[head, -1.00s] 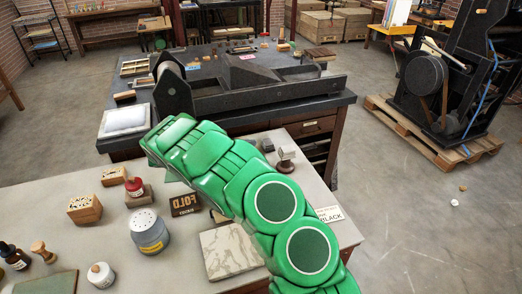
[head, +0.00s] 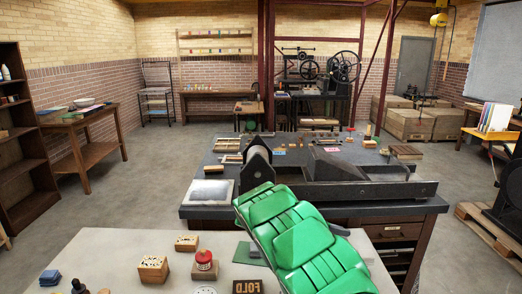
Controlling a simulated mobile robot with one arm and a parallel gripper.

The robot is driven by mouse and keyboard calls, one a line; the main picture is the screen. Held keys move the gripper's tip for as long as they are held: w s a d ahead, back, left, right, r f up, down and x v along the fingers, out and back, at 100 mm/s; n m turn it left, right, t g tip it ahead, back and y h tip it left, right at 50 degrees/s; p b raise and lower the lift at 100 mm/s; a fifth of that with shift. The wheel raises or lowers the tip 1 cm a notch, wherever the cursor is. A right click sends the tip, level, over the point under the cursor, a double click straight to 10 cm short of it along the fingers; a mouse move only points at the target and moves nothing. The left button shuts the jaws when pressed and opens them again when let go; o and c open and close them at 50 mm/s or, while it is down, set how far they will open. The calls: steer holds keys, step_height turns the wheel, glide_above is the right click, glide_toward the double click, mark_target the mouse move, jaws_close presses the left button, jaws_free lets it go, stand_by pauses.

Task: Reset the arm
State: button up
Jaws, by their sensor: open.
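My green arm (head: 300,240) rises from the bottom right of the head view, over the right part of the near pale table (head: 110,243). Its jointed green segments lean up and to the left, toward the front edge of the dark stone-topped bench (head: 410,202). I see no fingers of my gripper; the end of the arm is hidden or out of the picture. I cannot see that the arm holds anything.
The near table carries wooden blocks (head: 153,268), a red-topped item (head: 204,262) and a dark FOLD block (head: 247,287). A press bed (head: 350,188) and a pale pad (head: 207,192) lie on the dark bench. Floor is open at left (head: 140,200).

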steer(key=s+d+r+m+g+y, duration=0.2)
steer(key=s+d+r+m+y, duration=0.3)
steer(key=s+r, duration=0.5)
steer(key=s+r+m+t+y, duration=0.2)
steer(key=s+r+m+y, duration=0.3)
steer(key=s, duration=0.8)
steer(key=s+a+f+m+y, duration=0.1)
steer(key=s+a+m+y, duration=0.1)
steer(key=s+a, duration=0.6)
steer(key=s+a+f+m+y, duration=0.2)
steer(key=s+a, duration=0.7)
steer(key=s, duration=0.6)
steer(key=shift+a+f+m+t+y, duration=0.25)
steer(key=shift+m+t+y, duration=0.15)
steer(key=shift+y, duration=0.3)
